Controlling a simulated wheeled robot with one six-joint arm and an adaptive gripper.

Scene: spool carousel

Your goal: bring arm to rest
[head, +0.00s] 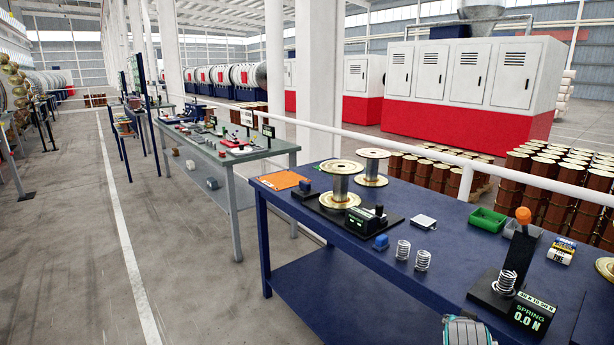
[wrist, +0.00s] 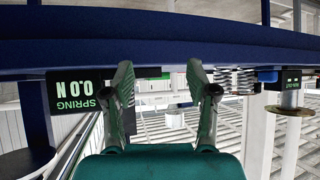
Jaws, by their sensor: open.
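My gripper (wrist: 162,80) shows in the wrist view with its two fingers spread apart and nothing between them. The wrist picture is upside down. In it the blue table edge (wrist: 160,50) runs across beyond the fingertips, and the spring tester display (wrist: 75,95) reads 0.0 N at the left. In the head view only a teal piece of my arm shows at the bottom edge, in front of the blue table (head: 320,262). The fingers cannot be made out there.
On the table stand the spring tester (head: 512,295), two loose springs (head: 412,258), a spool (head: 341,185) on a black device, a green bin (head: 487,219) and a battery-like box (head: 561,251). A grey-green table (head: 222,150) stands farther back. The floor at left is clear.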

